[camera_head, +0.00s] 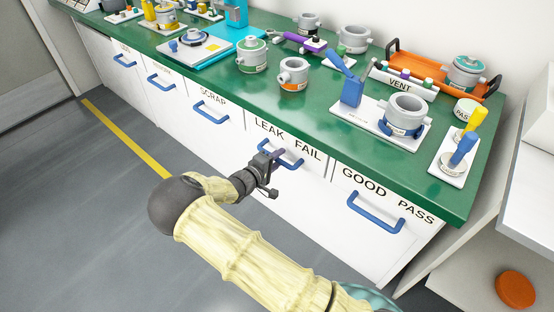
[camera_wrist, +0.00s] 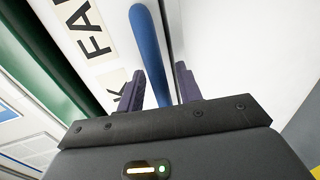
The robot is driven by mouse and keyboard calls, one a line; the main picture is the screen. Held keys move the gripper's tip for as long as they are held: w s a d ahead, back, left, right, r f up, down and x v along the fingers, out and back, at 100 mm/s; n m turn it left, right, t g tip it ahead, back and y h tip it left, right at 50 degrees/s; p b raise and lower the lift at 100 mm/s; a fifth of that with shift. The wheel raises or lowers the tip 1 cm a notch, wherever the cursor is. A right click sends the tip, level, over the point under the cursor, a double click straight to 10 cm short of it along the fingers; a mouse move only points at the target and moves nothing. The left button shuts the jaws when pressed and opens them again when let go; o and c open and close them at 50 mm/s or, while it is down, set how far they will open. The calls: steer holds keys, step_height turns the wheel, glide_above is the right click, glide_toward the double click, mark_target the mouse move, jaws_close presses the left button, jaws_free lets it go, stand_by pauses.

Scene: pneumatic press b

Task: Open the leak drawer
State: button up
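The leak drawer (camera_head: 314,174) is a white front labelled LEAK FAIL under the green worktop, and looks flush with its neighbours. Its blue bar handle (camera_head: 296,161) is partly hidden by my gripper (camera_head: 274,161). In the wrist view the blue handle (camera_wrist: 150,42) runs down between the two dark fingers of my gripper (camera_wrist: 163,82). The fingers are apart, one on each side of the handle. A gap shows beside the right finger; I cannot tell whether the left finger touches. Part of the label (camera_wrist: 85,30) also shows there.
The GOOD PASS drawer (camera_head: 350,225) is to the right and the SCRAP drawer (camera_head: 225,125) to the left, both with blue handles. Several fixtures and parts stand on the green worktop (camera_head: 220,82). The grey floor (camera_head: 90,200) in front is clear, with a yellow line.

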jaws_close()
steer(key=shift+s+a, duration=0.1)
steer(key=f+p+v, duration=0.1)
steer(key=f+v, duration=0.1)
steer(key=v, duration=0.9)
steer(key=s+f+p+v, duration=0.1)
steer(key=f+v, duration=0.2)
steer(key=v, duration=0.9)
steer(key=shift+s+a, duration=0.15)
steer(key=shift+a, duration=0.35)
steer(key=shift+r, duration=0.1)
jaws_free()
steer(key=p+v, duration=0.1)
steer(key=v, duration=1.6)
steer(key=shift+s, duration=0.25)
steer(key=shift+a, duration=0.1)
